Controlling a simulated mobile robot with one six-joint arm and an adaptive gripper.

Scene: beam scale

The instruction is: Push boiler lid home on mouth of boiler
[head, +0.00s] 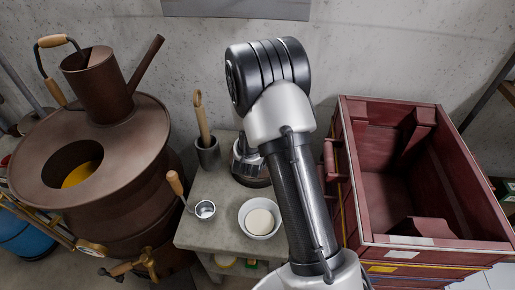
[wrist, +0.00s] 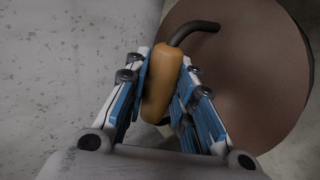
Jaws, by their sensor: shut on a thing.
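The boiler (head: 130,145) is a large brown metal vessel at the left of the head view. Its round mouth (head: 50,172) is uncovered, with something yellow inside. In the wrist view my gripper (wrist: 165,85) is shut on a tan wooden handle (wrist: 162,82) with a dark curved bracket. The bracket reaches over a brown round disc, the boiler lid (wrist: 255,75), which runs out of the picture at the top. In the head view my arm hides most of my gripper, which is well to the right of the boiler, around the small table.
A brown can (head: 98,85) with a wooden-handled bail stands on the boiler top behind the mouth. The small grey table (head: 200,235) holds a pot with a wooden handle (head: 208,152), a ladle (head: 204,209) and a white bowl (head: 250,228). A red crate (head: 360,215) stands at right.

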